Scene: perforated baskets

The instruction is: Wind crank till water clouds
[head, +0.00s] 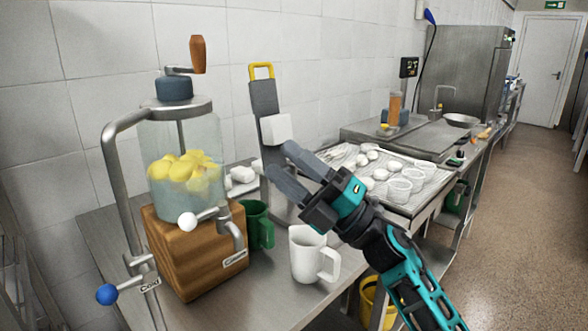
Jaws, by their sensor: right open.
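The crank (197,56) with its brown upright handle sits on top of a glass dispenser. The clear jar (180,135) holds pale, clear-looking water with several yellow lemon-like pieces (182,170) in it. The jar stands on a wooden base (195,250) with a tap (207,218) at its front. My right gripper (284,165) is open and empty, to the right of the jar and lower than the crank. Its fingers point up and left, apart from the dispenser. My left gripper is not in view.
A white mug (309,253) and a green mug (258,226) stand right of the base. A blue-knobbed lever marked "Cold" (107,294) sticks out at lower left. A tall grey stand with a yellow handle (262,71) rises behind my gripper. A dish rack (385,178) lies right.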

